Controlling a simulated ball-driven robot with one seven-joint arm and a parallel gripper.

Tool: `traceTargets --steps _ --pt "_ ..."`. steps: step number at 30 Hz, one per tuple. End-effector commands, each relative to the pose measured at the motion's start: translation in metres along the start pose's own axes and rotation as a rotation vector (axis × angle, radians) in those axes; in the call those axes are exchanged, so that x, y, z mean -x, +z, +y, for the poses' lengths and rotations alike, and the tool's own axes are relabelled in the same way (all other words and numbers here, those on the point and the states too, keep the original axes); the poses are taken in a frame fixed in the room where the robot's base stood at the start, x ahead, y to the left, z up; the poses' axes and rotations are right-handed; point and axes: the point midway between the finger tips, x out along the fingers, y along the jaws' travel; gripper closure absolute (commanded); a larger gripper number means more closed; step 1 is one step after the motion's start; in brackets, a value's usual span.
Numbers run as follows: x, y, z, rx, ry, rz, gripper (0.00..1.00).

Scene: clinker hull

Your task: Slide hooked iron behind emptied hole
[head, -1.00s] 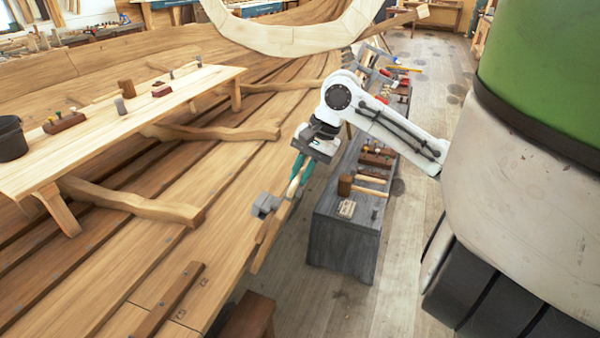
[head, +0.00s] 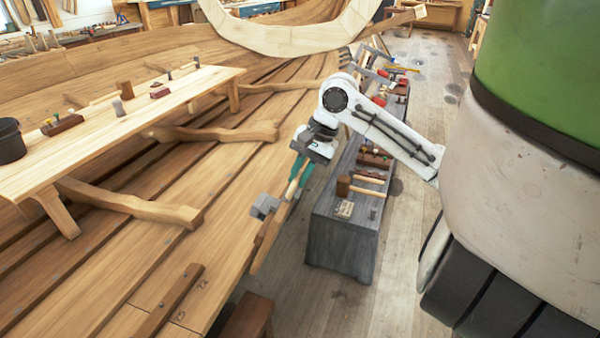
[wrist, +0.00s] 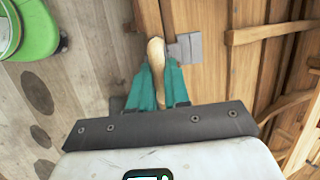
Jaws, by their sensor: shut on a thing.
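My gripper (head: 298,179) is shut on the pale wooden handle (wrist: 155,52) of the hooked iron. The iron's grey block-shaped head (head: 264,206) sits at the upper edge of the hull planking in the head view. In the wrist view, the grey head (wrist: 184,48) is just right of the handle, over the brown planking. I cannot tell whether it touches the wood. Small dark marks show on the pale plank (head: 185,300) at lower left, but I cannot make out the emptied hole.
A grey tool bench (head: 340,235) with a mallet (head: 344,186) and other tools stands right of the hull. A long plank bench (head: 120,115) spans the hull at left.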

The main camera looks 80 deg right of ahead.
Motion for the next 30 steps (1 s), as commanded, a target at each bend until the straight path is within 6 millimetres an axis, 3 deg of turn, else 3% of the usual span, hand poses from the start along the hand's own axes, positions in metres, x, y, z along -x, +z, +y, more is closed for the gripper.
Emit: traceTargets --steps 3,4,13,22,30 --pt "0.001 0.000 0.000 0.000 -0.001 0.002 1.00" --pt "0.001 0.000 0.000 0.000 -0.002 0.002 0.82" --pt "0.001 0.000 0.000 0.000 -0.001 0.001 0.54" --pt "0.002 0.001 -0.001 0.000 0.001 -0.001 0.54" --pt "0.027 0.007 -0.010 0.000 0.000 -0.002 0.54"
